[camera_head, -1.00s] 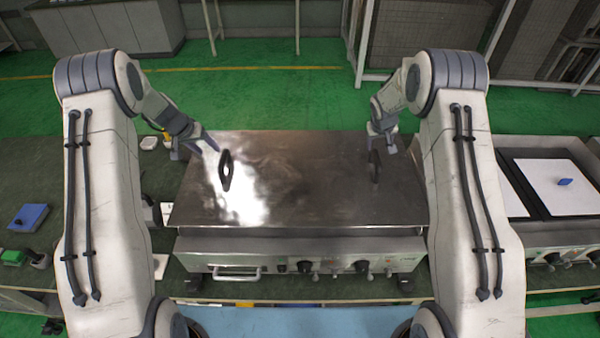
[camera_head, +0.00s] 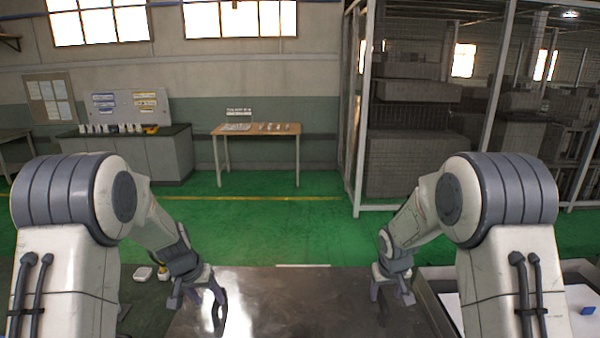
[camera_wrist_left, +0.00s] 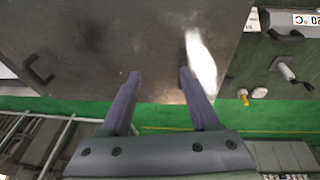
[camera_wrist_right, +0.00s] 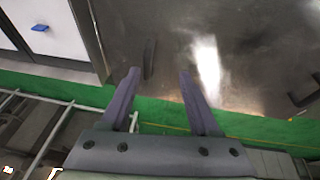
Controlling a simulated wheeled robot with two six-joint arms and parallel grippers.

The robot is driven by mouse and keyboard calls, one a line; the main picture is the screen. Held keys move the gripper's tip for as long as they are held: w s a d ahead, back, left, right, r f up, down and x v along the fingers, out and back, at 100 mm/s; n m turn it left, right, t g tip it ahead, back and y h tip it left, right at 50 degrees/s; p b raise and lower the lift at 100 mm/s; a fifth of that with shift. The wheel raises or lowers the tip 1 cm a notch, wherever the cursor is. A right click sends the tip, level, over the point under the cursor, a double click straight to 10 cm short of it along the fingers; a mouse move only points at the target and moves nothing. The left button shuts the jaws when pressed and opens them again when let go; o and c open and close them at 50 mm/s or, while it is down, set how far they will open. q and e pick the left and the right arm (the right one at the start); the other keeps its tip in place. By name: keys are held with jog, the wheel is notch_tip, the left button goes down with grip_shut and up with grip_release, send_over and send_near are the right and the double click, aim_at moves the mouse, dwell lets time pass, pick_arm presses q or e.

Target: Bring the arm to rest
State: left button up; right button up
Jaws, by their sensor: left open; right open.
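My left gripper (camera_head: 193,296) is open and empty above the left part of a grey metal lid (camera_head: 300,305). A dark handle (camera_head: 220,314) stands on the lid just right of it in the head view. My right gripper (camera_head: 393,294) is open above the lid's right part, close to the other dark handle, which shows in the right wrist view (camera_wrist_right: 149,58). In both wrist views, the left gripper's fingers (camera_wrist_left: 160,74) and the right gripper's fingers (camera_wrist_right: 160,73) are spread with nothing between them. The appliance's front is out of view.
Small white items (camera_wrist_left: 258,92) lie on the other side. Beyond are green floor (camera_head: 280,225), a wooden table (camera_head: 257,130), a grey cabinet (camera_head: 140,155) and a white-framed cage (camera_head: 357,150).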

pick_arm(q)
jog(key=s+d+r+y, duration=0.1)
jog(key=s+d+r, duration=0.1)
jog(key=s, duration=0.8)
jog(key=s+d+r, duration=0.2)
jog(key=s+d, duration=0.1)
jog(key=s, duration=0.6)
pick_arm(e)
jog(key=s+a+r+g+y, duration=0.1)
jog(key=s+a+r, duration=0.1)
jog(key=s, duration=0.8)
jog(key=s+a+r, duration=0.1)
jog(key=s+r, duration=0.1)
jog(key=s, duration=0.9)
pick_arm(q)
jog(key=s+d+f+m+g+b, duration=0.1)
jog(key=s+d+m+g+b, duration=0.2)
jog(key=s+d+m+b, duration=0.4)
jog(key=s+d, duration=0.6)
jog(key=s, duration=0.1)
jog(key=shift+s+d+f+m+h, duration=0.2)
jog(key=shift+s+m+h, duration=0.1)
jog(key=shift+h, duration=0.1)
pick_arm(e)
jog(key=s+a+f+n+g+y, duration=0.1)
jog(key=s+a+n, duration=0.5)
jog(key=s+a, duration=0.8)
jog(key=shift+f+n+g, duration=0.3)
jog(key=shift+n+g, duration=0.1)
jog(key=shift+g, duration=0.5)
